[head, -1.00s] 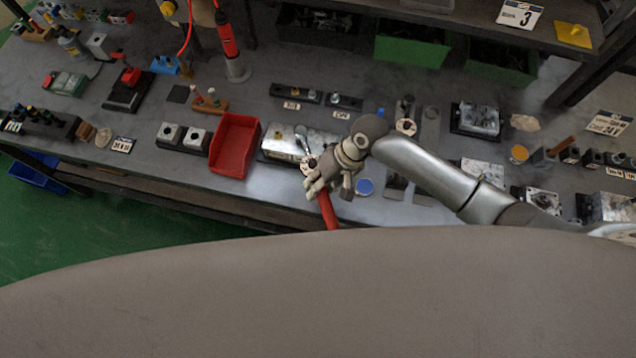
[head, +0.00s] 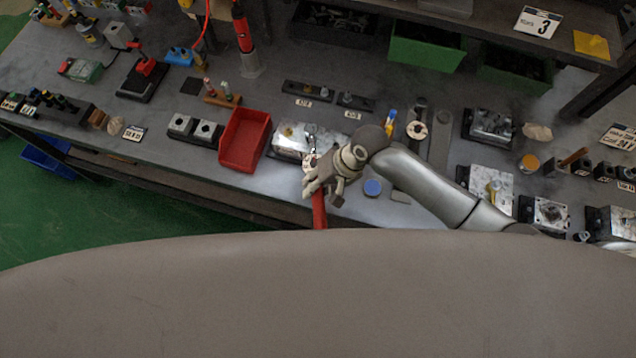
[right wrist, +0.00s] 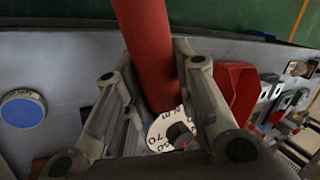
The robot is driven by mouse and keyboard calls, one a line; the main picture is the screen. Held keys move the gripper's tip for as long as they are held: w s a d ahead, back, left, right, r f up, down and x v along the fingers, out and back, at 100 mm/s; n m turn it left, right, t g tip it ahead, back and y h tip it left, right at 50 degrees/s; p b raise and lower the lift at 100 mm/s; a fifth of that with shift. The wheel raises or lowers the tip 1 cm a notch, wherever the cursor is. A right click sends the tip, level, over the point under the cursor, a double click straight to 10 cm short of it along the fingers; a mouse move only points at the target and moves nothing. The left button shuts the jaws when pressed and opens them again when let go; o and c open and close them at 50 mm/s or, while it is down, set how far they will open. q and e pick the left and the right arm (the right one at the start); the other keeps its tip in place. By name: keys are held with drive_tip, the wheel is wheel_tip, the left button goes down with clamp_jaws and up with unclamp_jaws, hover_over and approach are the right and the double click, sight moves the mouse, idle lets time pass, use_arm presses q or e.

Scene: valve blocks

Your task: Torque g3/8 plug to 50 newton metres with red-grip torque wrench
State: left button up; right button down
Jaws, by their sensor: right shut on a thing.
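The torque wrench's red grip (head: 319,209) hangs over the bench's front edge below my right gripper (head: 318,184). My right gripper is shut on the wrench. In the right wrist view the red grip (right wrist: 148,50) runs between the two fingers, and a white dial (right wrist: 167,131) with "70" and "N.m" shows near them. The wrench's shiny upper end (head: 311,137) reaches over a metal valve block (head: 287,146). I cannot make out the G3/8 plug or whether the wrench sits on it. My left gripper is not in view.
A red bin (head: 243,142) stands just left of the valve block. A blue round cap (head: 372,187) lies right of my gripper, and also shows in the wrist view (right wrist: 22,109). More blocks, such as a silver one (head: 490,126), stand at the right.

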drive_tip(key=shift+a, duration=0.2)
drive_tip(key=shift+w+a+r+m+t, duration=0.1)
drive_tip(key=shift+a+m+t, duration=0.3)
drive_tip(key=shift+a+m, duration=0.7)
drive_tip(key=shift+d, duration=0.1)
drive_tip(key=shift+d+n+g, duration=0.4)
drive_tip(key=shift+d+n, duration=0.7)
drive_tip(key=shift+d, duration=0.05)
drive_tip(key=shift+r, duration=0.1)
drive_tip(key=shift+r, duration=3.8)
